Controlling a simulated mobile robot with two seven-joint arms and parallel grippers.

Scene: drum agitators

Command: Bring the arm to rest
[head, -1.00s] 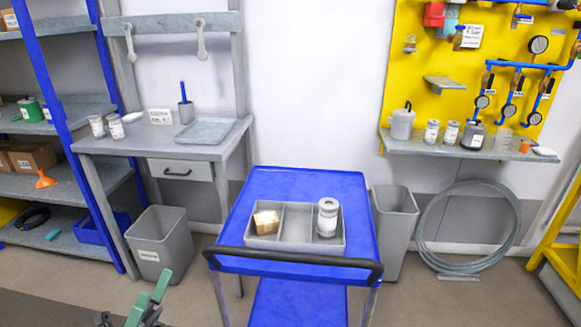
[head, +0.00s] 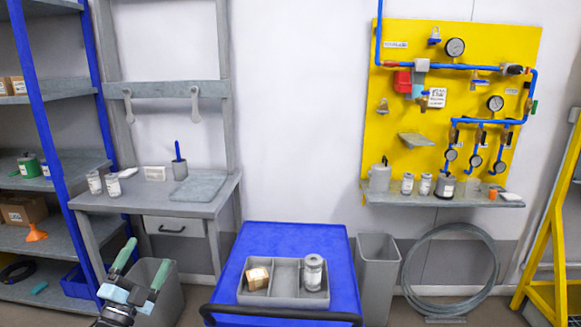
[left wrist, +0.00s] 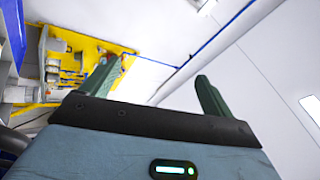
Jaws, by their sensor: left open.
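My left gripper (head: 142,265) shows at the lower left of the head view, in front of the grey bin below the workbench. Its two green fingers are spread apart with nothing between them. In the left wrist view the open fingers (left wrist: 158,88) point toward the wall and ceiling, with the yellow panel (left wrist: 70,62) tilted behind them. My right gripper is in neither view.
A blue cart (head: 295,236) stands ahead, carrying a grey divided tray (head: 284,300) with a small box (head: 258,278) and a jar (head: 313,272). A workbench (head: 140,197) and shelves (head: 50,172) stand at left. Grey bins (head: 377,275) flank the cart.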

